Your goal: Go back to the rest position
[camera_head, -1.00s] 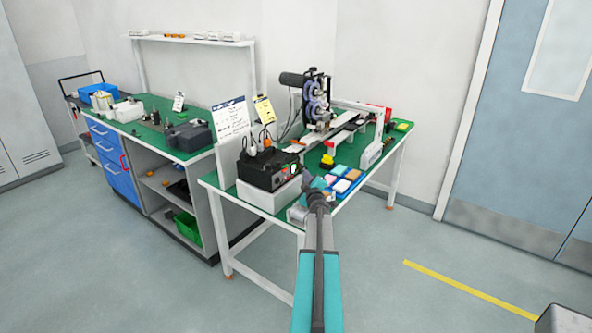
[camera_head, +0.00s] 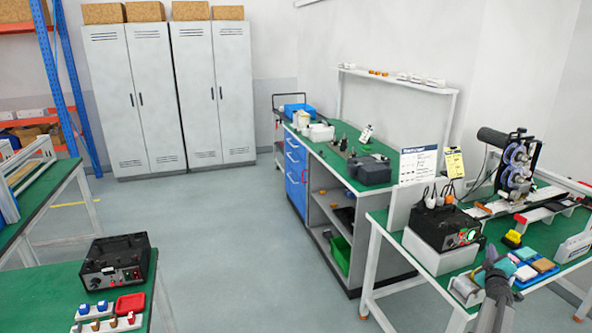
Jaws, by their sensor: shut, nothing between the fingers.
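My gripper (camera_head: 492,264) shows at the lower right in the head view, at the end of my arm. It is over or near the front edge of the right green-topped table (camera_head: 381,222), close to a blue tray of coloured pads (camera_head: 541,265). Its fingers are small and dark here, and it holds nothing that I can see. Most of my arm is cut off by the bottom edge of the picture.
A black device (camera_head: 436,222) on a white box stands left of my gripper. A reel machine (camera_head: 517,165) is behind. Another green table with a black power unit (camera_head: 115,264) is at lower left. Open floor (camera_head: 235,240) lies between, with grey lockers (camera_head: 130,95) at the back.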

